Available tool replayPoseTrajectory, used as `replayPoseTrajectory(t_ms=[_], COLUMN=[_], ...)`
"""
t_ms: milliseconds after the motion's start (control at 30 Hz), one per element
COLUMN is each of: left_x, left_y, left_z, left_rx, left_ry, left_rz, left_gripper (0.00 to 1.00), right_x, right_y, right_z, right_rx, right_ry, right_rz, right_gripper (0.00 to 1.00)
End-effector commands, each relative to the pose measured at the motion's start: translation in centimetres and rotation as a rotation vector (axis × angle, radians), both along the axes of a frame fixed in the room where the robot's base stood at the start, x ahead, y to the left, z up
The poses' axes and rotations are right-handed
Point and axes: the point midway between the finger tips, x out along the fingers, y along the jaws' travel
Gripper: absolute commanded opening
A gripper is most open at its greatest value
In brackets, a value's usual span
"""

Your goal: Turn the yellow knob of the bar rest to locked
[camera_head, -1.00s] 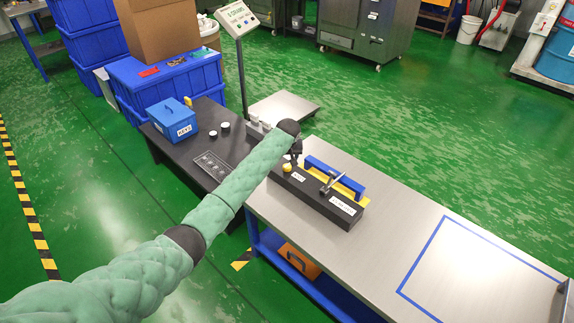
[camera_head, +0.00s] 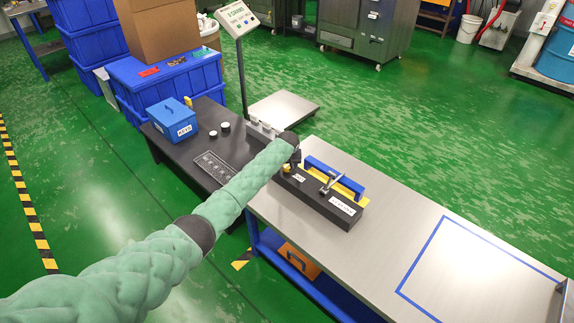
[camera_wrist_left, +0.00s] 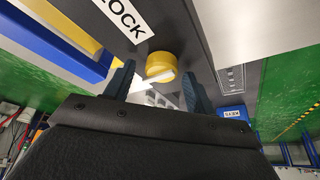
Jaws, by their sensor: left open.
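The bar rest (camera_head: 316,203) is a long dark block on the steel table, with white labels. Its round yellow knob (camera_head: 287,168) sits near its far left end, partly hidden by my gripper. In the left wrist view the knob (camera_wrist_left: 161,63) has a white pointer bar (camera_wrist_left: 160,77) and a label reading LOCK (camera_wrist_left: 126,17) beside it. My left gripper (camera_head: 293,162) is over that end. In the wrist view its open fingers (camera_wrist_left: 157,86) point at the knob, one toward each side; I cannot tell if they touch it. My right gripper is not in view.
A blue bar (camera_head: 335,177) with a yellow part and a metal clamp (camera_head: 331,184) stands along the bar rest. A black table (camera_head: 185,158) at left holds a blue KEYS box (camera_head: 171,119). The steel table's right part, with a blue outline (camera_head: 425,245), is clear.

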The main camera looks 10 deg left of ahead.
Motion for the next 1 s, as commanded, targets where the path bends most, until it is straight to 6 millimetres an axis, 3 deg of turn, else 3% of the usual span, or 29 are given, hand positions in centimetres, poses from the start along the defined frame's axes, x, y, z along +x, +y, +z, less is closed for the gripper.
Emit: replayPoseTrajectory(t_ms=[33, 233, 267, 600, 1000], left_x=[0.0, 0.0, 0.0, -0.1, 0.0], left_y=[0.0, 0.0, 0.0, -0.1, -0.3], left_z=[0.0, 0.0, 0.0, 0.1, 0.0], left_rx=[0.0, 0.0, 0.0, 0.0, -0.002], left_ry=[0.0, 0.0, 0.0, 0.002, 0.002], left_rz=[0.0, 0.0, 0.0, 0.049, 0.346], left_gripper=[0.51, 0.12, 0.1, 0.11, 0.11], right_x=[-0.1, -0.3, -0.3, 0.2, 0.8], right_y=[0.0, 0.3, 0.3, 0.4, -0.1], right_z=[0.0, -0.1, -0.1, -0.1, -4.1], right_rx=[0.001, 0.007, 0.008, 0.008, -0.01], right_ry=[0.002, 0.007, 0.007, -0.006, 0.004], right_rz=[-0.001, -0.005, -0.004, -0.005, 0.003], right_gripper=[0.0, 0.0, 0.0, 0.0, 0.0])
